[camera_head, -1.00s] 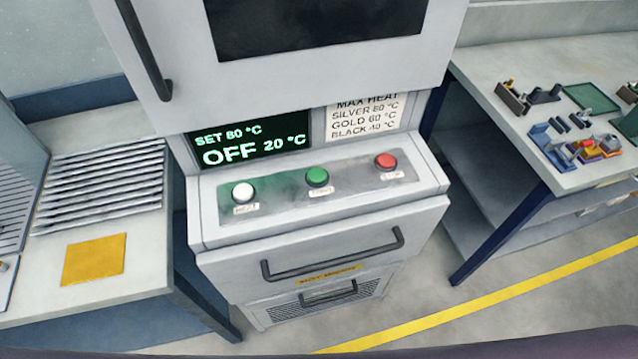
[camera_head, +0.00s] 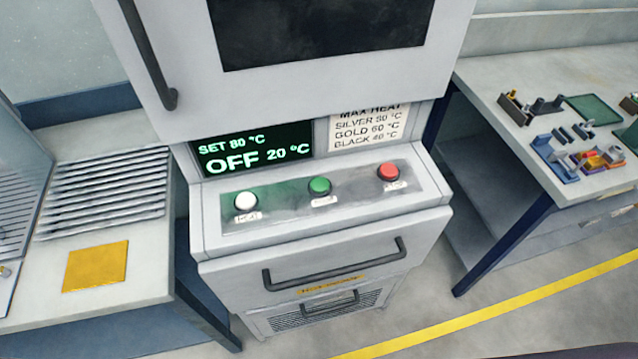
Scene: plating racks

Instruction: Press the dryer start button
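The dryer (camera_head: 330,240) is a light grey cabinet in the middle of the head view. Its sloped panel carries a white button (camera_head: 245,201) at the left, a green button (camera_head: 320,186) in the middle and a red button (camera_head: 389,172) at the right. Each has a small label under it, too small to read surely. The display (camera_head: 255,150) above the buttons reads SET 80 °C, OFF, 20 °C. Neither of my grippers is in view.
A slatted bench (camera_head: 105,190) with a yellow square (camera_head: 95,266) stands at left. A table (camera_head: 520,75) with small coloured parts (camera_head: 580,155) and a green tray (camera_head: 592,108) stands at right. The dryer door handle (camera_head: 148,55) and drawer handle (camera_head: 335,268) stick out.

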